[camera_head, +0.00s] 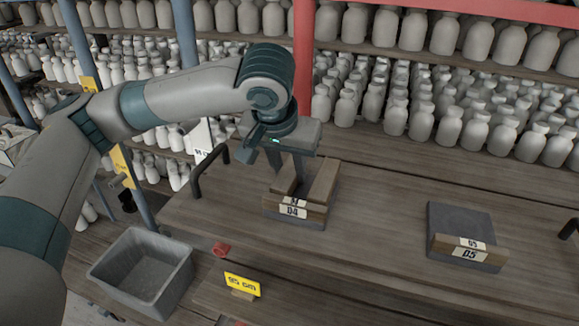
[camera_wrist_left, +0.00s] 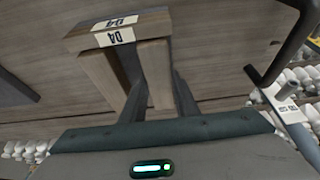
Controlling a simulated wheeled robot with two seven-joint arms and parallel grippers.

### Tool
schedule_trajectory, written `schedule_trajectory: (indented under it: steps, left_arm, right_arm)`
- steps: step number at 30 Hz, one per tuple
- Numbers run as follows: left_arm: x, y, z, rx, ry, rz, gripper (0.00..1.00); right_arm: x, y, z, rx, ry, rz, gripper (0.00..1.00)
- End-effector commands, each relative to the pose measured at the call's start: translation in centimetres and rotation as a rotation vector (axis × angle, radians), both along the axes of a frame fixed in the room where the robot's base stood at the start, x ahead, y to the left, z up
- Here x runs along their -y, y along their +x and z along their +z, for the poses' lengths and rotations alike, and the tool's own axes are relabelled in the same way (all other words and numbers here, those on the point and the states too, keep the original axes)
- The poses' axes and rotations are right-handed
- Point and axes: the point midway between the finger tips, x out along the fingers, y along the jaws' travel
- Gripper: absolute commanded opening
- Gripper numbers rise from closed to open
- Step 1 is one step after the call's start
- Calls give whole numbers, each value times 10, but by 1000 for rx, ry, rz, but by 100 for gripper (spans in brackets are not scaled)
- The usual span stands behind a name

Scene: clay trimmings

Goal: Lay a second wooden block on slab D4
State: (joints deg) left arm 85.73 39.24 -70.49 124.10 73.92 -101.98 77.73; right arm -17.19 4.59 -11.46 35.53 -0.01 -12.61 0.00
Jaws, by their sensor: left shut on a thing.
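Slab D4 (camera_head: 296,224) sits on the wooden bench top, with two labels on its front; its label also shows in the left wrist view (camera_wrist_left: 116,37). Two wooden blocks lie across it, front to back, with a narrow gap between them. My left gripper (camera_head: 287,170) points down and is shut on the left block (camera_head: 284,181); its fingers also straddle that block in the left wrist view (camera_wrist_left: 153,62). The other block (camera_head: 323,182) is beside it, outside the fingers. The held block appears down on the slab; contact underneath is hidden.
Slab D5 (camera_head: 455,217), dark grey with a wooden strip at its front, lies to the right. A grey bin (camera_head: 145,270) stands at lower left, near a red piece (camera_head: 221,249) and a yellow sign (camera_head: 242,284). A dark handle (camera_head: 208,170) rises left of D4. Shelves of bottles stand behind.

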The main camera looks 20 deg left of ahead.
Motion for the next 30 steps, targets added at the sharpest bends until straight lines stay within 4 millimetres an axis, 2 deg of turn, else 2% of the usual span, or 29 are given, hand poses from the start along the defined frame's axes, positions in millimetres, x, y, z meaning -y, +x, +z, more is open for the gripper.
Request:
schedule_trajectory:
  steps: [4, 5, 6, 7, 20, 26, 30]
  left_arm:
    - [0, 0, 0, 0, 0, 0, 5]
    - [0, 0, 0, 0, 0, 0, 35]
    - [0, 0, 0, 0, 0, 0, 44]
    - [0, 0, 0, 0, 0, 0, 49]
    - [0, -1, 3, 0, 0, 0, 49]
    - [0, -8, 18, 2, -2, -2, 49]
    - [0, -16, 38, 4, -1, 0, 49]
  right_arm:
    - [0, 0, 0, 0, 0, 0, 31]
    - [0, 0, 0, 0, 0, 0, 31]
    - [0, 0, 0, 0, 0, 0, 31]
    - [0, 0, 0, 0, 0, 0, 31]
    - [0, 0, -2, 0, 0, 0, 31]
    - [0, 0, -9, 0, 0, 0, 31]
    - [-1, 0, -18, 0, 1, 0, 31]
